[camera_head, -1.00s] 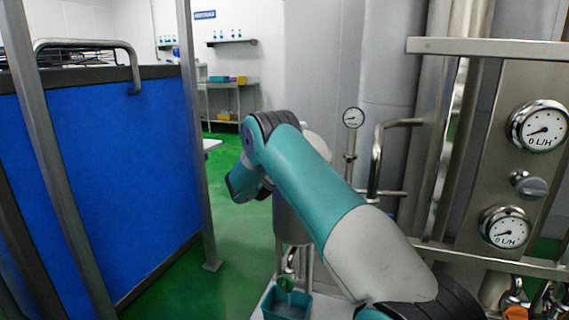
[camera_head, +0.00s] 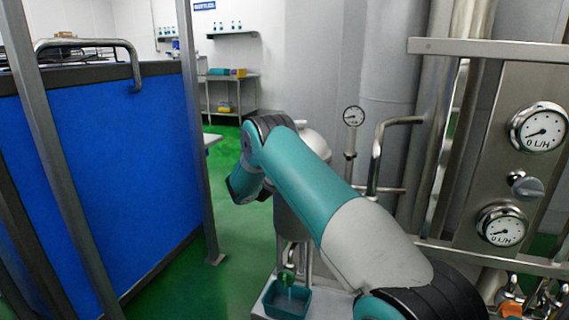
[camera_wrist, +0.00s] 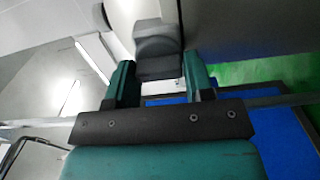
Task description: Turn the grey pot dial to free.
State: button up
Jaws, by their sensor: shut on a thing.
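A grey, blocky dial (camera_wrist: 158,48) shows in the wrist view between the two teal fingers of my gripper (camera_wrist: 160,75). My gripper is shut on it, with one finger on each side. The pot (camera_head: 290,218) is a grey vessel in the middle of the head view, partly hidden behind my teal and grey arm. My gripper and the held dial are hidden behind my arm in the head view. The mark that the dial points to cannot be made out.
A steel panel at right carries two flow gauges (camera_head: 538,127) and another grey knob (camera_head: 527,186). A teal bin (camera_head: 287,302) stands below the pot. A blue partition (camera_head: 110,180) with steel posts is at left. Green floor is clear between.

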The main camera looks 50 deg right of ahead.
dwell(0.3)
jog(key=o, duration=0.8)
jog(key=shift+o, duration=0.2)
jog(key=b+v, duration=0.7)
jog(key=v, duration=1)
jog(key=shift+a, duration=0.2)
jog(key=shift+s, duration=0.1)
